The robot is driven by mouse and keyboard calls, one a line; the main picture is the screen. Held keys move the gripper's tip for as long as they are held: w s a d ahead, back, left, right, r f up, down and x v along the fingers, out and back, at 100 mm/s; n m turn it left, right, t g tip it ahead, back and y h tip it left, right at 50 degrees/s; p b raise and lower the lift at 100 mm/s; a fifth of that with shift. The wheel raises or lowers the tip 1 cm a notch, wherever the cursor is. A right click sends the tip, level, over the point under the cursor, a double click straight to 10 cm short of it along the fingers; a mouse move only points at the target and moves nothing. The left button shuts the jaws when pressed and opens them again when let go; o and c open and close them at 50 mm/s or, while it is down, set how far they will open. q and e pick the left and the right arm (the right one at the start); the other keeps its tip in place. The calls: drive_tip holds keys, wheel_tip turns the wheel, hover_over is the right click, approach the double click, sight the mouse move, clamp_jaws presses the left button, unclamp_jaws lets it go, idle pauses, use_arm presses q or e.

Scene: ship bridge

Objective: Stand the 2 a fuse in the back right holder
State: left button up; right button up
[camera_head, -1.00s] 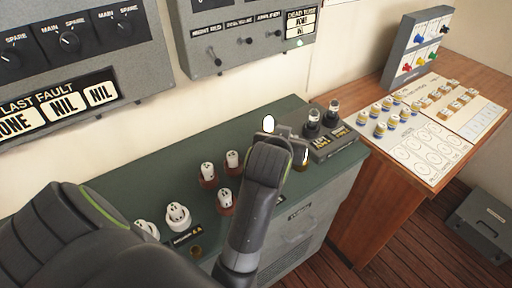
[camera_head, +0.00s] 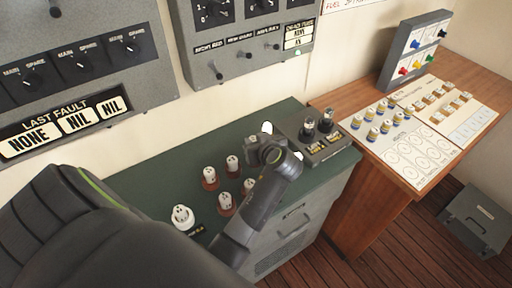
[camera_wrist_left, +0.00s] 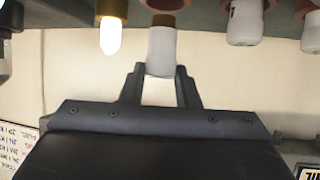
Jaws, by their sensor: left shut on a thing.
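My left gripper (camera_head: 264,150) is over the back right part of the green bench top. In the left wrist view the gripper (camera_wrist_left: 160,85) is shut on a white cylindrical fuse (camera_wrist_left: 161,52) with a brass end. That end points at the bench, close to a reddish-brown holder edge; whether it is seated cannot be told. Its rating is not readable. White fuses stand upright in reddish holders left of the gripper, including a back one (camera_head: 232,163) and a front one (camera_head: 225,201). My right gripper is not in view.
A glowing white lamp (camera_head: 267,127) stands right behind the gripper; a lit lamp also shows beside the held fuse (camera_wrist_left: 110,36). A grey box (camera_head: 322,147) with dark knobs is close on the right. A wooden table (camera_head: 372,205) carries a card with several fuses. A white socket-like piece (camera_head: 182,216) sits front left.

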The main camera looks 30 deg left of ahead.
use_arm(q)
wheel_tip(320, 180, down, 3)
drive_tip(key=shift+f+p, duration=0.1)
drive_tip(key=shift+p, duration=0.2)
drive_tip(key=shift+f, duration=0.1)
drive_tip(key=shift+f, duration=0.1)
drive_tip(key=shift+f+b, duration=0.3)
drive_tip(key=shift+b, duration=0.1)
drive_tip(key=o, duration=1)
drive_tip(key=shift+r, duration=0.1)
drive_tip(key=shift+c, duration=0.2)
drive_tip(key=shift+r, duration=0.15)
